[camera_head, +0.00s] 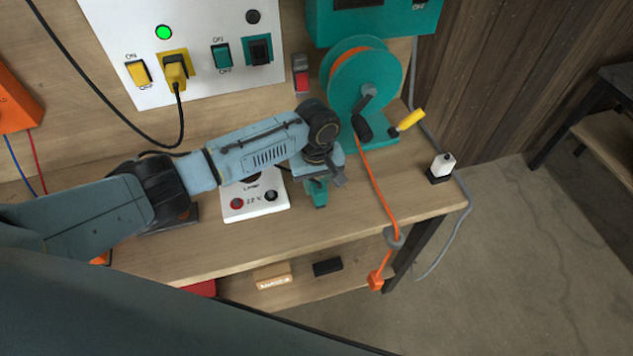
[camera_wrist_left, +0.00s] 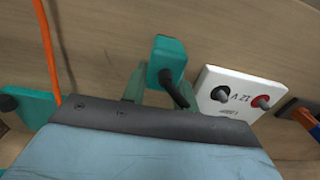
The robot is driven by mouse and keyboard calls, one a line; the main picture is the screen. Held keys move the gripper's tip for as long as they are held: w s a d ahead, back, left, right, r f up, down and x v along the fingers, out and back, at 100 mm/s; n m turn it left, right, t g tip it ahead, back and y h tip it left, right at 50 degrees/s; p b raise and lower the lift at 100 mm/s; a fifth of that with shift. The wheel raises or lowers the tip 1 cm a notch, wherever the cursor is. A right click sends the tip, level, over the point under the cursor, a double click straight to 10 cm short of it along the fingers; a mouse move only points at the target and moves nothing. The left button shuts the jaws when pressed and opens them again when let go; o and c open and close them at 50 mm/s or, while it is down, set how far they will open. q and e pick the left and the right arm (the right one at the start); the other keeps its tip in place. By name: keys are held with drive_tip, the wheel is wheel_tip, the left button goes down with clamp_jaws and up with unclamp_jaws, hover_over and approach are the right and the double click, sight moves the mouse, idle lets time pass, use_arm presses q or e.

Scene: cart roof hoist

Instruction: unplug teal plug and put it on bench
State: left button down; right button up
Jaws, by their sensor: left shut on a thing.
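The teal plug (camera_head: 318,194) is held in my left gripper (camera_head: 319,182) over the bench (camera_head: 349,222). In the left wrist view the teal plug (camera_wrist_left: 166,62) sits between the two fingers, with a short dark cord end curving from it. I cannot tell whether it touches the bench top. The teal socket (camera_head: 258,49) on the white wall panel is empty. My right gripper does not show in either view.
A teal reel (camera_head: 361,79) with an orange cable stands right of my gripper. A white 12 V box (camera_head: 254,199) is to the left. A yellow plug (camera_head: 176,69) sits in the panel. The bench's front right is mostly clear.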

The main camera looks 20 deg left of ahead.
use_arm(q)
drive_tip(key=shift+f, duration=0.45)
idle(0.4)
drive_tip(key=c, duration=1)
unclamp_jaws()
wheel_tip(320, 180, up, 13)
drive_tip(key=shift+r, duration=0.2)
